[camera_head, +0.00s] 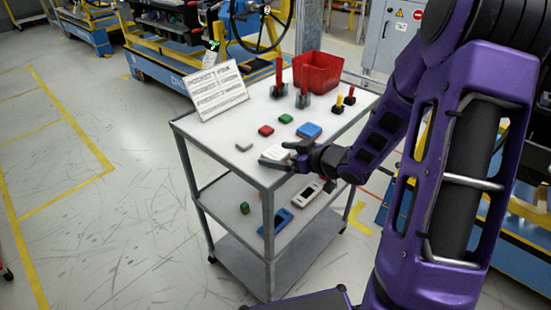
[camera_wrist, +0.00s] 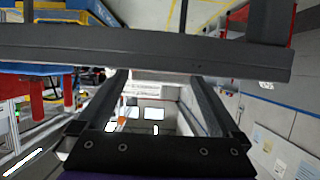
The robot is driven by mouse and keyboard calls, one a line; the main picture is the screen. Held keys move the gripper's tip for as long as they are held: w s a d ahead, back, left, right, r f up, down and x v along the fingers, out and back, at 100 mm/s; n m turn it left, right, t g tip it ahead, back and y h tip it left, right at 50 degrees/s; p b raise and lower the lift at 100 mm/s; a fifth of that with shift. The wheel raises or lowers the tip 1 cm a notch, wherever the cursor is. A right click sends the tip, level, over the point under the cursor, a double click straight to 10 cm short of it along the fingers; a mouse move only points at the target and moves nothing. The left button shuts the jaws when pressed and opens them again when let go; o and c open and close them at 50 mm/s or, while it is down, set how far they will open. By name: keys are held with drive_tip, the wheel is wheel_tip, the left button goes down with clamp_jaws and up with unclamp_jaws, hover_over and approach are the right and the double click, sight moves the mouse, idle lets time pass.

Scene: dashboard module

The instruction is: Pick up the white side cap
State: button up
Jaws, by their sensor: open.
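A small, flat, whitish-grey piece (camera_head: 244,145), which looks like the white side cap, lies near the left front edge of the cart top. A larger white block (camera_head: 275,153) lies to its right at the front edge, partly hidden by my gripper. I cannot fully tell which of the two is the cap. My gripper (camera_head: 291,156) is over the front edge, beside the larger white block; contact cannot be told. In the wrist view my gripper (camera_wrist: 160,105) shows two dark fingers spread apart, with no object clearly held between them.
The grey cart (camera_head: 222,160) also carries red (camera_head: 266,130), green (camera_head: 286,118) and blue (camera_head: 309,131) pieces, upright red parts, a red bin (camera_head: 317,72) and a tilted white board (camera_head: 216,90). Its lower shelf holds a green cube (camera_head: 244,208) and blue and white devices.

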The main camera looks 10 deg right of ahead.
drive_tip(key=shift+w+a+f, duration=0.15)
drive_tip(key=shift+w+a, duration=0.15)
drive_tip(key=shift+w, duration=0.1)
drive_tip(key=c, duration=1.3)
